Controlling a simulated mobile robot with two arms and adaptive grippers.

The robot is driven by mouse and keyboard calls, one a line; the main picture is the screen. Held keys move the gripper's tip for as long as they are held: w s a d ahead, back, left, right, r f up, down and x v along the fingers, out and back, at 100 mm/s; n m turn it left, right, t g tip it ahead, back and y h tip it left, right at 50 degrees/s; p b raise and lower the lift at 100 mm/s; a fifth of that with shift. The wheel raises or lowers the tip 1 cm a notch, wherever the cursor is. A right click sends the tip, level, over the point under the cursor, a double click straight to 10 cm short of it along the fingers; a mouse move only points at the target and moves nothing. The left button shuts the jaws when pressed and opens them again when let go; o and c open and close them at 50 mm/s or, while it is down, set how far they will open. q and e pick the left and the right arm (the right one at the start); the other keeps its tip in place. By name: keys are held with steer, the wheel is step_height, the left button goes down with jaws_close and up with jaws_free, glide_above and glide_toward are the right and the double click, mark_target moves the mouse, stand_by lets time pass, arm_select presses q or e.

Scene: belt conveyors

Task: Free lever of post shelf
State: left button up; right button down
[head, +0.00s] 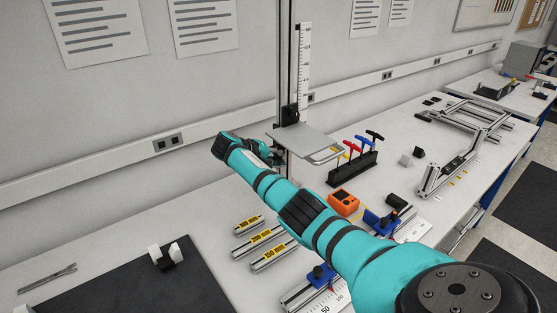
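The post shelf (303,138) is a flat light-grey plate on a tall dark upright post (284,50). A looped grey handle or frame sticks out at its right front. A black clamp block (290,114) sits on the post just above the plate. I cannot clearly make out the lever. My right arm reaches in from the lower right, and its wrist bends toward the post. My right gripper (275,156) is a small dark shape beside the post, at the plate's left edge. Its fingers are too small and partly hidden, so contact and opening cannot be told. My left gripper is not in view.
A ruler scale (303,65) stands beside the post. A black rack with coloured T-handles (353,168) and an orange device (343,202) stand to the right. Yellow-labelled bars (262,238) lie in front. A dark mat (140,285) with a white-jawed piece is at left.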

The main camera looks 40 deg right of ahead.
steer(key=shift+a+r+n+g+b, duration=0.1)
steer(key=shift+r+n+g+b, duration=0.45)
steer(key=shift+b, duration=0.65)
steer(key=shift+r+n+g+b, duration=0.15)
steer(key=shift+n+g+b, duration=0.1)
steer(key=shift+g+b, duration=0.15)
steer(key=shift+w+r, duration=0.1)
steer(key=c, duration=1.4)
jaws_free()
steer(key=shift+a+r, duration=0.1)
steer(key=shift+a, duration=0.15)
steer(key=shift+o, duration=0.4)
steer(key=shift+d, duration=0.1)
steer(key=v, duration=1.2)
